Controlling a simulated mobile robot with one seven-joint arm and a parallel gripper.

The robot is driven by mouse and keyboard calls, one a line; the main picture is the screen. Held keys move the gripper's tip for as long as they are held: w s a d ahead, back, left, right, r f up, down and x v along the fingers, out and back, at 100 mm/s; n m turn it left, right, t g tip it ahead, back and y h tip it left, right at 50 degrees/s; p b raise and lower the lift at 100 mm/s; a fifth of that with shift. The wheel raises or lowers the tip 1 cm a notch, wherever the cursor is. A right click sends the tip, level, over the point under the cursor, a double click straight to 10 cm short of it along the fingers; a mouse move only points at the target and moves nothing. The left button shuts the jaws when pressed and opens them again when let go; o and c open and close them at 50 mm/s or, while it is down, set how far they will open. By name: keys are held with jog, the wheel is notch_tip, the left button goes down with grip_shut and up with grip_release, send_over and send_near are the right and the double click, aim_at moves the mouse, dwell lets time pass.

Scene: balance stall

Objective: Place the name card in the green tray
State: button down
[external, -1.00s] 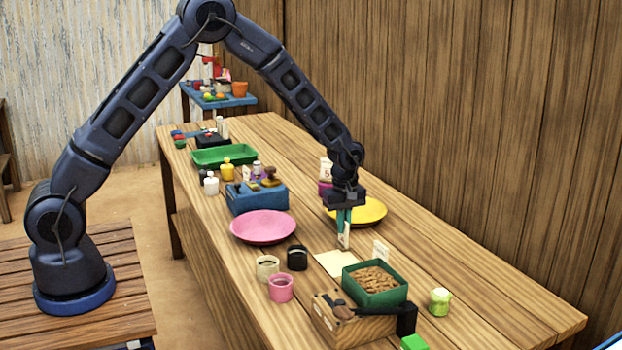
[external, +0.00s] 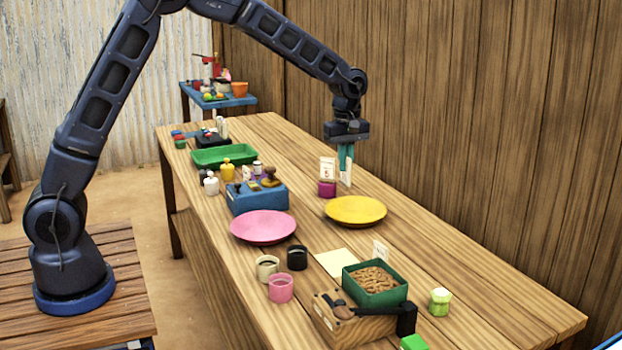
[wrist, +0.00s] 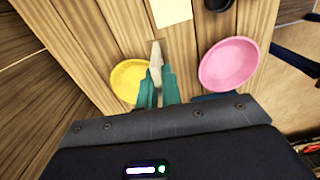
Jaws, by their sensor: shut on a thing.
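My gripper (external: 345,160) is shut on a small white card, the name card (external: 347,176), whose lower part sticks out below the teal fingers. In the wrist view the fingers (wrist: 158,90) close on the card (wrist: 156,56), seen nearly edge-on. It is held in the air above the table, beyond the yellow plate. The green tray (external: 209,162) lies at the far left of the table, well to the left of my gripper. The part of its floor that shows looks empty.
A yellow plate (external: 356,211), a pink plate (external: 262,227) and a blue box (external: 257,199) with stamps lie on the table (external: 440,262). A magenta holder (external: 327,188) with a card stands near my gripper. A wooden wall rises behind the table.

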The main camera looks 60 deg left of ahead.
jog(key=shift+r, duration=0.75)
jog(key=w+a+n, duration=0.1)
jog(key=a+n, duration=0.2)
jog(key=a, duration=1)
jog(key=w+a+r+n, duration=0.1)
jog(key=a+n, duration=0.2)
jog(key=a, duration=1.1)
jog(key=w+a+n, duration=0.2)
jog(key=a+n, duration=0.1)
jog(key=a, duration=1)
jog(key=s+a+n, duration=0.3)
jog(key=s+a, duration=0.4)
jog(key=a, duration=0.6)
jog(key=s+a+n, duration=0.4)
jog(key=s+a, duration=0.4)
jog(key=a, duration=0.5)
jog(key=s+a+n, duration=0.3)
jog(key=s+a, duration=0.4)
jog(key=a, duration=0.6)
notch_tip(320, 180, down, 20)
jog(key=shift+f, duration=0.15)
jog(key=shift+f, duration=0.15)
